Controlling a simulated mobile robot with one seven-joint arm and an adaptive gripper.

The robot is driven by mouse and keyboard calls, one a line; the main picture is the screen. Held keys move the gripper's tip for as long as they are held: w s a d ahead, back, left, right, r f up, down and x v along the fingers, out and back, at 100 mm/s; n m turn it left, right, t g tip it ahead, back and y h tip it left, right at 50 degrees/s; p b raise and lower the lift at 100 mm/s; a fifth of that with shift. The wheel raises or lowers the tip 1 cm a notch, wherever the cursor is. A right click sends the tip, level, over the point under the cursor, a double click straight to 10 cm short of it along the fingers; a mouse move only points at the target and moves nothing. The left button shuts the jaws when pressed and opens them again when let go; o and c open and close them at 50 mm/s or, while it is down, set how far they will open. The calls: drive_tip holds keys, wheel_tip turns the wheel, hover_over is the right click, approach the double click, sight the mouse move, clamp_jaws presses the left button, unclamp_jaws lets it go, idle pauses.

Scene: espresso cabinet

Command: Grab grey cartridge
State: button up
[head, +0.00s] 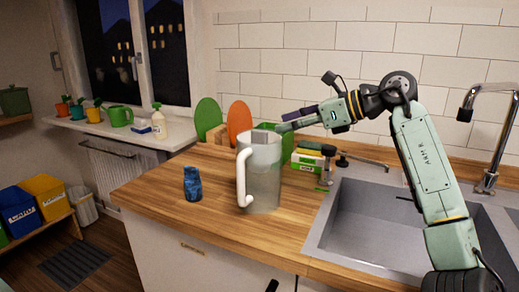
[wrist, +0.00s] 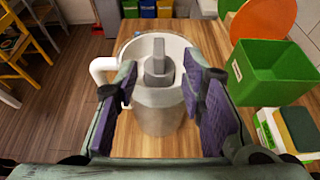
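A grey cartridge (wrist: 158,66) stands upright inside a tall pitcher (wrist: 160,121) with a white handle, and its top shows in the pitcher's mouth. In the head view the pitcher (head: 262,178) stands on the wooden counter left of the sink, and a grey part of the cartridge shows at its rim. My gripper (wrist: 162,80) is open, with its purple-padded fingers apart on either side of the cartridge in the wrist view. In the head view my gripper (head: 284,127) reaches in from the right at about rim height. I see nothing between the fingers that they touch.
A blue patterned vase-like object (head: 192,184) stands left of the pitcher. A green box (wrist: 272,72), sponges (wrist: 298,128) and an orange board (wrist: 264,20) stand close by. The sink (head: 375,225) and tap (head: 492,140) lie to the right. The counter's front left is clear.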

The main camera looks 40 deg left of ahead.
sight(258, 133)
drive_tip(key=p+x, duration=0.2)
drive_tip(key=x, duration=0.7)
drive_tip(key=shift+s+a+r, duration=0.1)
drive_tip(key=shift+s+a, duration=0.05)
drive_tip(key=shift+c, duration=0.6)
clamp_jaws()
